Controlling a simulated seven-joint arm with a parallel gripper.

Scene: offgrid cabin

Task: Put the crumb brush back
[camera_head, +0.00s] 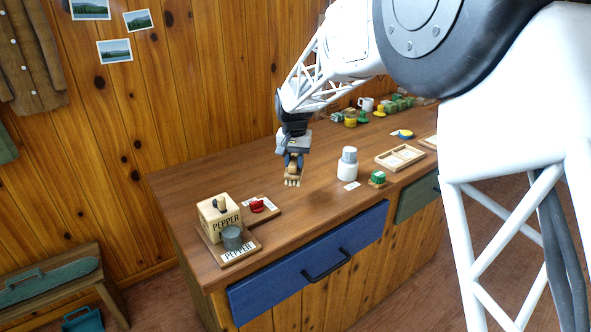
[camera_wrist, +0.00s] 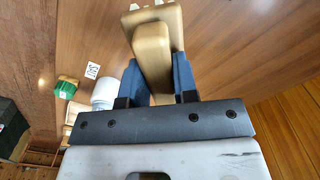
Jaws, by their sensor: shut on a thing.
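The crumb brush (camera_head: 292,181) is a tan wooden piece with pale tufts at its end. It hangs below my gripper (camera_head: 293,160) over the counter, left of the white bottle; I cannot tell how far above the wood it is. In the wrist view, the brush (camera_wrist: 152,45) is clamped between the two dark blue fingers of my gripper (camera_wrist: 160,82), its tufts at the far end. The part of the brush between the fingers is partly hidden. I cannot tell which spot on the counter belongs to the brush.
At the counter's left end stand a PEPPER box (camera_head: 217,214), a grey tin (camera_head: 232,238) and a red item (camera_head: 257,206) on a board. A white bottle (camera_head: 348,164), a green block (camera_head: 378,178) and a divided wooden tray (camera_head: 401,158) stand to the right. The counter's front-left middle is clear.

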